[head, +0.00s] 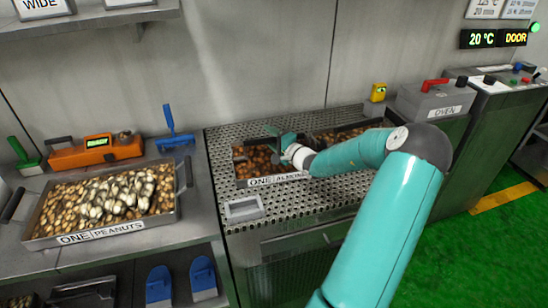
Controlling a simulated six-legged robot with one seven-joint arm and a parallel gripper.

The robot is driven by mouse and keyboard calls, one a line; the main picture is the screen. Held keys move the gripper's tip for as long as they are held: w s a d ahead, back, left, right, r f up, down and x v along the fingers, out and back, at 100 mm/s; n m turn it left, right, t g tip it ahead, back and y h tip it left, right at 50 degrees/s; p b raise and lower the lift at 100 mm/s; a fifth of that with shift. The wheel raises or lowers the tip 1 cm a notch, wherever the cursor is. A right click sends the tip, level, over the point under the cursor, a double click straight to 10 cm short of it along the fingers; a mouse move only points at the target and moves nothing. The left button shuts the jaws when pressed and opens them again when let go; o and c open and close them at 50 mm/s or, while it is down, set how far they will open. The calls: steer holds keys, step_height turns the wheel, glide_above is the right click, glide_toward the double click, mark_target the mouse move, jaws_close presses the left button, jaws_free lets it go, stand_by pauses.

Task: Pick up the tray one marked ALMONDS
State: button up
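The tray marked ONE ALMONDS (262,181) sits on the perforated metal top in the middle of the head view. It is filled with brown nuts, and my arm covers the right end of its label. My gripper (277,147) is over the right part of this tray, among or just above the nuts. The fingers are small and dark, so I cannot tell whether they are open or touch anything. A second batch of brown nuts (338,135) shows behind my arm to the right, its label hidden.
A tray marked ONE PEANUTS (108,231) stands on the left counter. A grey box marked OVEN (432,103) with a red lever stands at right. Green floor (480,255) lies open at lower right.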

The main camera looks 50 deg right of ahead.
jaws_close()
steer(key=shift+r, duration=0.2)
stand_by(1.1)
